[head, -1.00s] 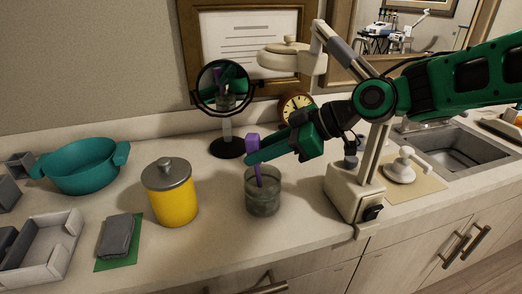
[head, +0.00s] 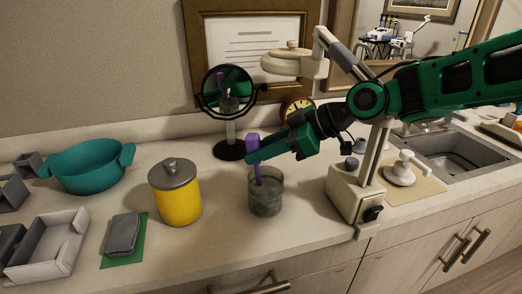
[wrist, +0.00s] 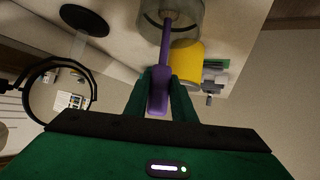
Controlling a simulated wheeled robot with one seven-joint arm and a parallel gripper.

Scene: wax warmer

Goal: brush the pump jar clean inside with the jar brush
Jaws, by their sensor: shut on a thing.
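The jar brush has a purple handle (head: 253,143) and stands nearly upright, with its lower part inside a clear grey-tinted jar (head: 267,200) on the counter. I take this to be the pump jar; no pump is on it. My gripper (head: 262,156) is shut on the brush handle just above the jar's rim. In the wrist view the purple handle (wrist: 158,92) lies between the two green fingers (wrist: 160,85), and its shaft runs into the jar (wrist: 188,22). The brush head is hard to make out through the jar wall.
A yellow canister (head: 178,203) stands left of the jar. A round mirror (head: 229,151) stands behind it, and a beige machine base (head: 345,192) stands right. A teal pot (head: 88,168), grey cloth (head: 123,233) and tray (head: 50,250) are farther left. The sink (head: 455,160) is at right.

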